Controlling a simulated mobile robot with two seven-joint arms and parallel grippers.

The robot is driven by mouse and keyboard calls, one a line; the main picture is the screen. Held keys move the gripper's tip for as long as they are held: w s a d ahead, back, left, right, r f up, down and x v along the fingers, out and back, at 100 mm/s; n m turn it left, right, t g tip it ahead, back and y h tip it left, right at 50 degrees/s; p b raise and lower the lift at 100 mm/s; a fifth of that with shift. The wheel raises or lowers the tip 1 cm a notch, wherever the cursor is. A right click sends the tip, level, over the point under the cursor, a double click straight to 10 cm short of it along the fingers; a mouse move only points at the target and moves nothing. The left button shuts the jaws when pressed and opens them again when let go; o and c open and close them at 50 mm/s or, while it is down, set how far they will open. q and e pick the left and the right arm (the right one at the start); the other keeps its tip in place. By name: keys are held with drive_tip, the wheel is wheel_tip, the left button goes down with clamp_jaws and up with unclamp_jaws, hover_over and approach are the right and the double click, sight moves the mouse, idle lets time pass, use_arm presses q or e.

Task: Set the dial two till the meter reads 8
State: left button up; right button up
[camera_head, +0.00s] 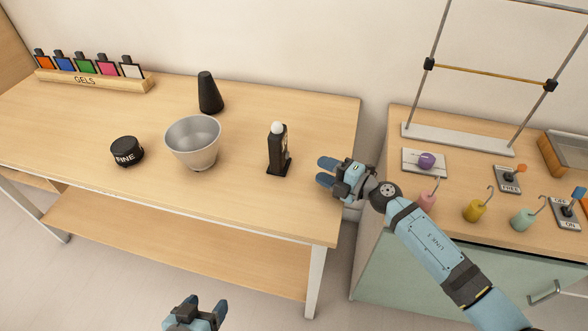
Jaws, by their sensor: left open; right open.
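No thing marked as dial two and no meter reading can be made out. A round black knob-like piece labelled FINE (127,152) sits on the left wooden table. A purple round knob (426,160) sits on a pale plate on the right cabinet. A small upright black device with a white ball on top (279,152) stands near the table's right side; its face is not readable. My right gripper (323,171) is open and empty over the table's right edge, to the right of the black device. My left gripper (206,308) is open and empty at the bottom edge, in front of the table.
A grey bowl (193,142) and black cone (209,94) stand on the table (75,125); a GELS rack (95,82) is at back left. The cabinet holds a metal frame (458,139), hooked weights (475,211) and switch plates (508,181). A gap separates table and cabinet.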

drive_tip(key=shift+s, duration=0.2)
use_arm(q)
drive_tip(key=w+d+r+n+t+h, duration=0.5)
drive_tip(key=w+d+r+n, duration=0.5)
drive_tip(key=n, duration=0.3)
drive_tip(key=n+t+y, duration=0.2)
drive_tip(key=n+y, duration=0.1)
drive_tip(key=n, duration=1.6)
approach(274, 153)
drive_tip(key=shift+s+a+r, duration=0.25)
drive_tip(key=shift+s, duration=0.35)
drive_tip(key=shift+s+a+r, duration=0.25)
drive_tip(key=shift+s, duration=0.35)
drive_tip(key=shift+w+d+n, duration=0.3)
drive_tip(key=shift+w+n, duration=0.2)
drive_tip(key=shift+n, duration=0.3)
drive_tip(key=shift+w+d+g, duration=0.15)
drive_tip(key=shift+w+g, duration=0.15)
drive_tip(key=shift+w, duration=0.15)
drive_tip(key=x, duration=1.3)
drive_tip(key=shift+f, duration=0.15)
